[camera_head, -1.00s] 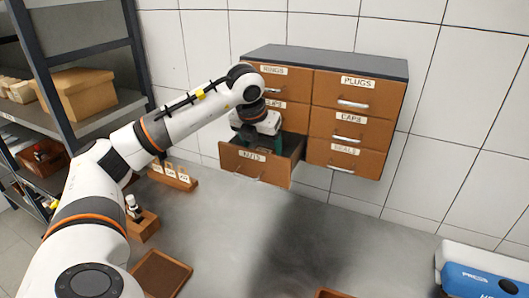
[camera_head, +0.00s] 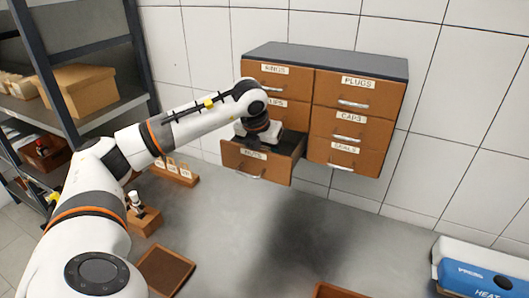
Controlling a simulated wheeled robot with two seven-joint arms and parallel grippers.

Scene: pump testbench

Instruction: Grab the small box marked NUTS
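A wooden drawer marked NUTS (camera_head: 256,163) is pulled out at the lower left of a cabinet (camera_head: 325,59) on the wall. My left arm comes in from the left, and my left gripper (camera_head: 258,143) points down into the open drawer. Its fingers are hidden behind the drawer's front, so I cannot see whether they are open or hold anything. No separate small box shows; the inside of the drawer is mostly covered by the gripper. My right gripper is out of view.
The other drawers, such as PLUGS (camera_head: 358,89), CAPS (camera_head: 349,125) and SEALS (camera_head: 344,154), are closed. A wooden tray (camera_head: 163,271) and small wooden holders (camera_head: 145,222) stand on the grey table. A blue and white device (camera_head: 480,278) is at the lower right. The table's middle is clear.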

